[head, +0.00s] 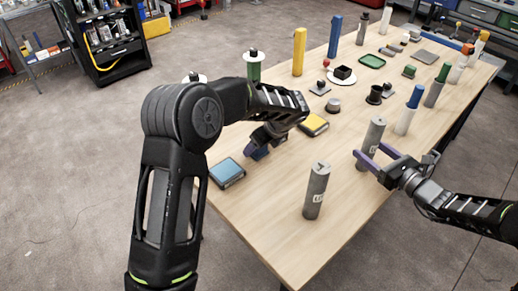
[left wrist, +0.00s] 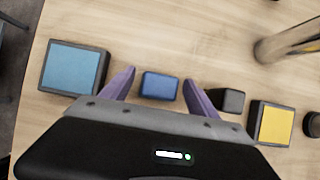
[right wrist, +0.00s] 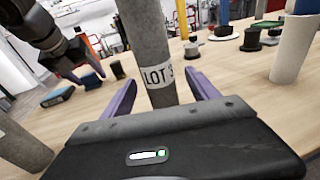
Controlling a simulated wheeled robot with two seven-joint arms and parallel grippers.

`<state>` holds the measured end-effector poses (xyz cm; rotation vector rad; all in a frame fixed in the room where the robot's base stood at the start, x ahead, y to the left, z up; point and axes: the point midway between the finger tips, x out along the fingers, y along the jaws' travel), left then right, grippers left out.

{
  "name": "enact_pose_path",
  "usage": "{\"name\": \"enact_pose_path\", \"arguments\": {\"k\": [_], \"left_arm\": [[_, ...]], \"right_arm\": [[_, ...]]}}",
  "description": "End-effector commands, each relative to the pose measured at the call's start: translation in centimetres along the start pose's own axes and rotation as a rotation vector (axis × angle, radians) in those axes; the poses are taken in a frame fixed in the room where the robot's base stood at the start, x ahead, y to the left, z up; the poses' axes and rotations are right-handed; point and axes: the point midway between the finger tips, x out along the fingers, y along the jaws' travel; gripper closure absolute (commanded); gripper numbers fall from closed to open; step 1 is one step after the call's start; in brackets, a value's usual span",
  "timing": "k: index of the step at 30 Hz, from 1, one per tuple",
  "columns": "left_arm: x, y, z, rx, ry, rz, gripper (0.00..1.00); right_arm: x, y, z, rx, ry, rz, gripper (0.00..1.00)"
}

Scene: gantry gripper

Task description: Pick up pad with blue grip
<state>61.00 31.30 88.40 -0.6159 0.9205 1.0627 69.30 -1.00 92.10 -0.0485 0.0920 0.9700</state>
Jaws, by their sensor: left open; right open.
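A small blue block (left wrist: 159,86), which looks like the blue grip, lies between the open fingers of my left gripper (left wrist: 158,77) in the left wrist view, with a gap on each side. In the head view my left gripper (head: 258,151) is low over the table, and its arm hides most of that spot. A larger dark pad with a light blue top (head: 227,172) is to its left; it also shows in the left wrist view (left wrist: 73,68). My right gripper (head: 370,160) is open, its fingers either side of an upright grey cylinder (right wrist: 150,40) labelled LOT.
A small black block (left wrist: 228,100) and a yellow-topped pad (left wrist: 271,123) are right of the blue block. Another grey cylinder (head: 316,190) stands nearer the front of the wooden table (head: 270,215). Several coloured cylinders and small parts crowd the far end.

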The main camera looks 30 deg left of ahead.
Motion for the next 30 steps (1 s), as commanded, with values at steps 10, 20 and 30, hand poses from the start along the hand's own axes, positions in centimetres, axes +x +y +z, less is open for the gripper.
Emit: {"name": "enact_pose_path", "arguments": {"k": [10, 20, 30], "left_arm": [[-0.03, 0.01, -0.01, 0.000, 0.000, 0.000, 0.31], [-0.03, 0.01, -0.01, 0.000, 0.000, 0.000, 0.55], [-0.02, 0.02, -0.02, 0.000, 0.000, 0.001, 0.83]], "right_arm": [[0.00, 0.00, 0.00, 0.000, 0.000, 0.000, 0.31], [0.00, 0.00, 0.00, 0.000, 0.000, 0.000, 0.31], [0.00, 0.00, 0.00, 0.000, 0.000, 0.000, 0.31]]}}
